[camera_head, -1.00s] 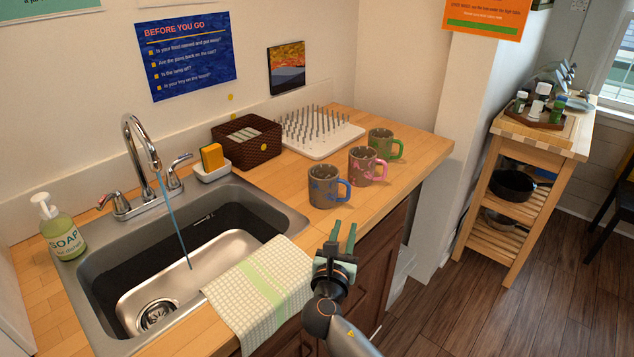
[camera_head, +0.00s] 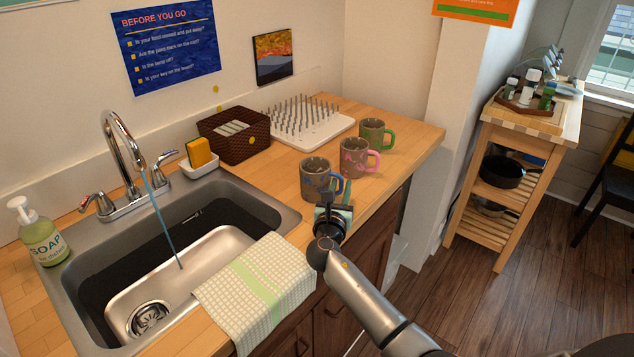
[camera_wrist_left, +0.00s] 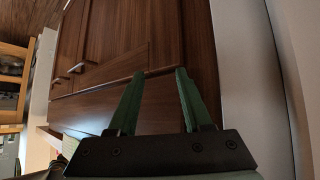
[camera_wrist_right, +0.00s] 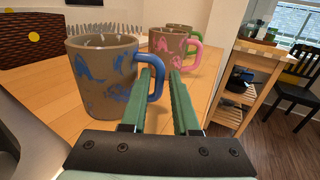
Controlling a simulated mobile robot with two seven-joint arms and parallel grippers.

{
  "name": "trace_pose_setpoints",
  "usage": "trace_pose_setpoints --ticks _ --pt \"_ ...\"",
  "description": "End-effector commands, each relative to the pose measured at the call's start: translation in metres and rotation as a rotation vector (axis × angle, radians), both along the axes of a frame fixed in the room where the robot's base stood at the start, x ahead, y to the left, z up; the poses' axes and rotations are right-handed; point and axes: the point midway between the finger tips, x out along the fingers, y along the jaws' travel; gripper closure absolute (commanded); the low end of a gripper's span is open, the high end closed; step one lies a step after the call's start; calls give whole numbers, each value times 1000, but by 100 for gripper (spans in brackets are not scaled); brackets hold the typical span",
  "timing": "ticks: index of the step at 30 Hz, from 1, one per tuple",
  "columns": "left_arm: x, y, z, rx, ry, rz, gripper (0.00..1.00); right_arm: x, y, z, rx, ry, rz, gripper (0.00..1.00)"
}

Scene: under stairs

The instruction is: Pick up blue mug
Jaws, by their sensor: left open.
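The blue mug (camera_head: 314,176), grey-brown with blue markings and a blue handle, stands upright on the wooden counter; it is the nearest of three mugs. It also shows large in the right wrist view (camera_wrist_right: 98,88). My right gripper (camera_head: 341,188) is at the mug's handle side, low over the counter's front edge. In the right wrist view its green fingers (camera_wrist_right: 161,72) are apart, and the left one overlaps the blue handle. I cannot tell whether they touch it. My left gripper (camera_wrist_left: 155,73) is open and empty, facing brown cabinet doors in the left wrist view.
A pink-handled mug (camera_head: 354,158) and a green-handled mug (camera_head: 371,134) stand behind the blue one. A white pegged drying rack (camera_head: 318,133) and woven basket (camera_head: 240,149) are further back. The sink (camera_head: 85,280) and a checked towel (camera_head: 262,290) lie left. A wooden cart (camera_head: 500,222) stands right.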

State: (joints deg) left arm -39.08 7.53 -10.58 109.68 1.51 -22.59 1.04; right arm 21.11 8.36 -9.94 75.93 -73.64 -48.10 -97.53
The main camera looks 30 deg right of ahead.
Motion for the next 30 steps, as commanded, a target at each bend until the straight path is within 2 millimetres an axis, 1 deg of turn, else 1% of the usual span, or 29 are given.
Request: trace_pose_setpoints --ticks 1,4,12,14,20,30 --pt "1 0 -1 0 -1 0 50 6 -5 0 -1 -2 -1 71" --pt "1 0 -1 -1 -3 0 50 11 -10 0 -1 -1 -1 71" --pt "2 0 -1 0 -4 1 50 13 -12 0 1 -1 0 71" --pt "2 0 -1 0 -4 1 50 13 -12 0 1 -1 0 77" --pt "2 0 -1 1 -4 0 50 13 -11 0 1 -1 0 100" --pt "2 0 -1 0 -4 1 50 13 -11 0 1 -1 0 100"
